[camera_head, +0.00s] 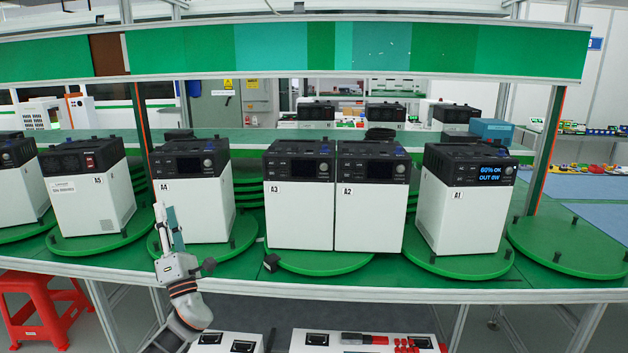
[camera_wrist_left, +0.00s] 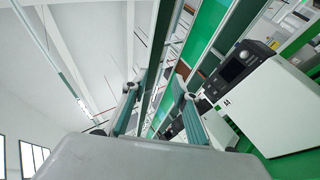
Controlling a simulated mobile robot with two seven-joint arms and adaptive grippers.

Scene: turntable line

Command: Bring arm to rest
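My left gripper (camera_head: 166,212) points upward at the front edge of the green table, in front of the white power unit A4 (camera_head: 205,210). In the left wrist view its two fingers (camera_wrist_left: 156,92) stand apart with nothing between them, so it is open and empty. That view looks up past the fingers, with a white unit with a black top (camera_wrist_left: 270,105) at the right. In the head view the gripper overlaps A4's lower left side; I cannot tell whether they touch. My right gripper is in neither view.
Units A3 (camera_head: 297,215), A2 (camera_head: 370,215) and A1 (camera_head: 462,215) stand on green turntables along the table. A1's screen is lit. The far right turntable (camera_head: 572,246) is empty. A red stool (camera_head: 45,310) stands at lower left. A green beam (camera_head: 300,48) spans overhead.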

